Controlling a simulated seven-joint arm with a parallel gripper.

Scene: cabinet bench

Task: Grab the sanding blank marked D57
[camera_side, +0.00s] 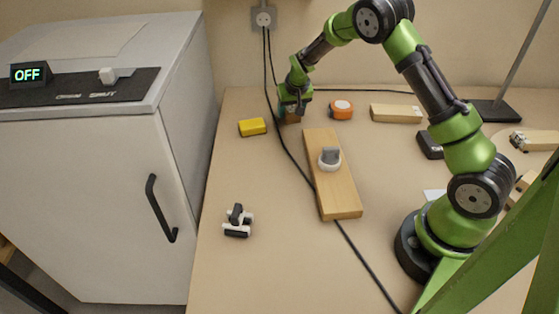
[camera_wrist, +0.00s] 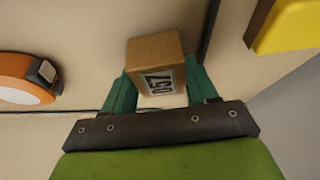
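The sanding blank marked D57 (camera_wrist: 158,58) is a small brown block with a white label, which appears turned around in the wrist view. My gripper (camera_wrist: 158,88) has one green finger against each side of it, with no clear gap showing. In the side view, my gripper (camera_side: 291,108) points down at the back left of the bench. The blank (camera_side: 292,118) shows low between the fingers there, mostly hidden. I cannot tell whether it still touches the bench.
A yellow block (camera_side: 252,127) lies just left of my gripper, and an orange tape measure (camera_side: 341,109) to its right. A wooden board with a grey knob (camera_side: 338,190) lies in front. A black cable (camera_side: 292,155) runs close by. A white cabinet (camera_side: 85,190) stands left.

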